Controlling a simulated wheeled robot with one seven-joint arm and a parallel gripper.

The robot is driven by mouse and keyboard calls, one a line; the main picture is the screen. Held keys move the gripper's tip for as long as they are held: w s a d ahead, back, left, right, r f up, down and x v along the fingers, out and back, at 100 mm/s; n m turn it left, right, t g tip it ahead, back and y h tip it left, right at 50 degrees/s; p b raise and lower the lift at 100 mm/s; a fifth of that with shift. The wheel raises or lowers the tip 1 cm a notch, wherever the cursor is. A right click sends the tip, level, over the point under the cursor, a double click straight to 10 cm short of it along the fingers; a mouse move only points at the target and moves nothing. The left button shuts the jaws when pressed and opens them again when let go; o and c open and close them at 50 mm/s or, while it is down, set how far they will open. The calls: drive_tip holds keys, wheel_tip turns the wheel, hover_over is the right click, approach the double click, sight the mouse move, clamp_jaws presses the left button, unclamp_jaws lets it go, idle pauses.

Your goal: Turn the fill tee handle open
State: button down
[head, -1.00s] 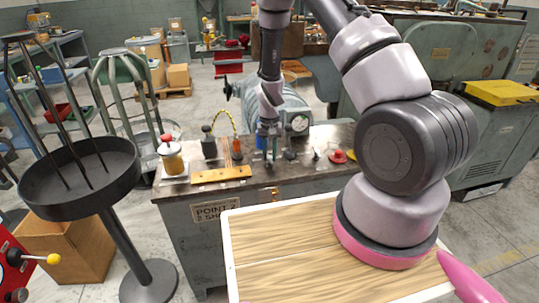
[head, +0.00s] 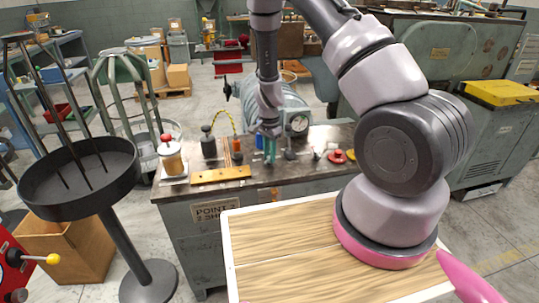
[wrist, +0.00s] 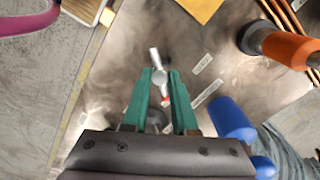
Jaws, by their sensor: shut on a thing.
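The fill tee handle (wrist: 154,60) is a small silver bar on a round hub, in the upper middle of the wrist view. It lies slanted between the green fingertips of my gripper (wrist: 160,75), which are shut on it near the hub. A small red piece shows below, between the fingers. In the head view, my gripper (head: 270,150) points down over the bench top in front of the gauge. The handle is too small and covered to make out there.
The bench (head: 300,172) carries a jar with a red knob (head: 171,157), a dark bottle (head: 208,143), a yellow bar (head: 220,175) and a red button (head: 337,157). A blue cylinder (wrist: 230,118) and an orange-handled tool (wrist: 285,47) stand close to my gripper's right.

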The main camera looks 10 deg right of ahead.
drive_tip(key=shift+m, duration=0.5)
drive_tip(key=c, duration=0.7)
unclamp_jaws()
drive_tip(key=shift+r, duration=0.15)
wheel_tip(320, 180, up, 10)
drive_tip(key=shift+r, duration=0.25)
